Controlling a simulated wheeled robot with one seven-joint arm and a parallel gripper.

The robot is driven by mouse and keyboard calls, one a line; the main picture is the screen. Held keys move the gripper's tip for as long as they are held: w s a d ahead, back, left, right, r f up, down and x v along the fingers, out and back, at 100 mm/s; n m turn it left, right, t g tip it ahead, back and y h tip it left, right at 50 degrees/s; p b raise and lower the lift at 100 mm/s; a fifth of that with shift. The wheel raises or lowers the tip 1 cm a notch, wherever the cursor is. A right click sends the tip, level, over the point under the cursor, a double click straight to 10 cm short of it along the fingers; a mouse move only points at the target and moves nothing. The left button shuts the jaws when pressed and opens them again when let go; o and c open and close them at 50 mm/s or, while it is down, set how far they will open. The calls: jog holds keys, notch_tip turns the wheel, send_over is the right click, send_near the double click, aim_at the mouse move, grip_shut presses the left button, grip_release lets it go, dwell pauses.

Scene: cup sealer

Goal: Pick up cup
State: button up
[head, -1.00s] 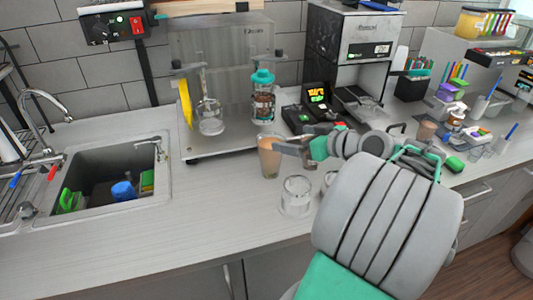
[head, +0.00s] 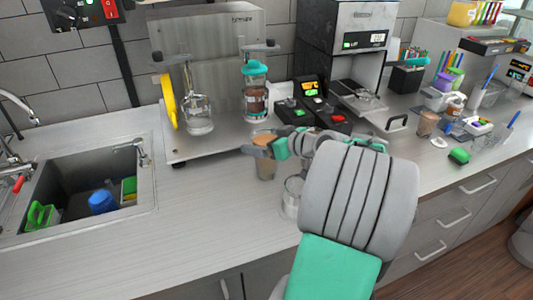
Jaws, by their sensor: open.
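A clear cup with brown contents (head: 265,169) stands upright on the counter in front of the steel machine. My gripper (head: 254,144) is at the upper part of this cup and its jaws are open. My fingers cover part of the cup's upper side. I cannot tell whether they touch it or whether the cup is between them. An empty clear glass (head: 291,198) stands just in front and to the right, partly hidden by my arm. Another brown cup (head: 427,123) stands farther right on the counter.
The steel machine (head: 215,50) with a glass vessel (head: 199,115) and a teal-topped container (head: 256,92) stands behind. A black device (head: 312,110) and a sealer (head: 345,50) are at its right. The sink (head: 75,200) is at the left.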

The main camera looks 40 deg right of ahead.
jog(key=shift+w+a+f, duration=0.15)
jog(key=shift+w+f, duration=0.2)
jog(key=shift+w, duration=0.3)
jog(key=c, duration=2)
jog(key=shift+r, duration=0.1)
jog(key=shift+c, duration=0.3)
